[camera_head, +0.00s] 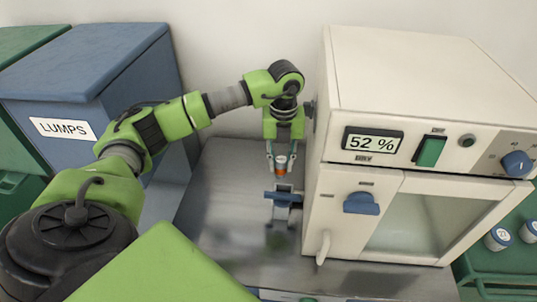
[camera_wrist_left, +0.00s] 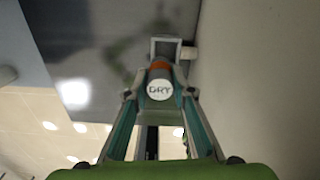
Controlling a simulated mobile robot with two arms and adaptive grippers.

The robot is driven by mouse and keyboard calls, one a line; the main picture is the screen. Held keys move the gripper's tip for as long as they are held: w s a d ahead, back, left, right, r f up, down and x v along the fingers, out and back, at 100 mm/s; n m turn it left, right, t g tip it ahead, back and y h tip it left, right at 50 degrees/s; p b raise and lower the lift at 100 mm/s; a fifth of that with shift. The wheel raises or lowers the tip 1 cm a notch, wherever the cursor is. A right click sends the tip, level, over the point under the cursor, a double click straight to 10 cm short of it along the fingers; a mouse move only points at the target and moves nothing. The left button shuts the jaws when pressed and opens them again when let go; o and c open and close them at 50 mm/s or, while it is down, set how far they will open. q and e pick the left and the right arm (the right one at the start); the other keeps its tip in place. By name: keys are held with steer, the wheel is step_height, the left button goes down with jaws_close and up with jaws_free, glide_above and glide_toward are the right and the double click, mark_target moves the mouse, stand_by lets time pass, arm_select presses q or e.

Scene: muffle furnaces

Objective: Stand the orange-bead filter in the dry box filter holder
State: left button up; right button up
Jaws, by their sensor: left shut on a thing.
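My left gripper (camera_head: 281,158) points down beside the left wall of the cream dry box (camera_head: 335,190). It is shut on the orange-bead filter (camera_head: 281,171), which stands about upright with its orange band just below the fingertips. In the left wrist view the filter's white round cap (camera_wrist_left: 160,90) reads DRY, with the orange part (camera_wrist_left: 159,66) beyond it. Below it, the filter holder (camera_head: 284,197), grey with a blue bar, is at the box's left side. The grey square holder (camera_wrist_left: 166,46) also shows past the filter's far end. I cannot tell whether the filter's lower end is inside it. My right gripper is out of view.
The grey metal bench (camera_head: 225,215) between bin and dry box is clear. The box's wall is close to the gripper's right. Small lidded jars (camera_head: 498,238) stand in a green tray at far right.

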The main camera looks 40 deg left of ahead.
mark_target(284, 176)
arm_select(q)
steer(key=shift+w+d, duration=0.2)
steer(key=shift+d, duration=0.25)
steer(key=shift+d+f, duration=0.15)
steer(key=shift+w+f+b, duration=0.15)
steer(key=shift+f+b, duration=0.35)
steer(key=shift+f, duration=0.5)
steer(key=shift+f+b, duration=1.35)
steer(key=shift+f, duration=0.3)
steer(key=shift+f+b, duration=0.95)
steer(key=shift+f, duration=0.4)
steer(key=shift+f+b, duration=0.45)
steer(key=shift+f, duration=0.2)
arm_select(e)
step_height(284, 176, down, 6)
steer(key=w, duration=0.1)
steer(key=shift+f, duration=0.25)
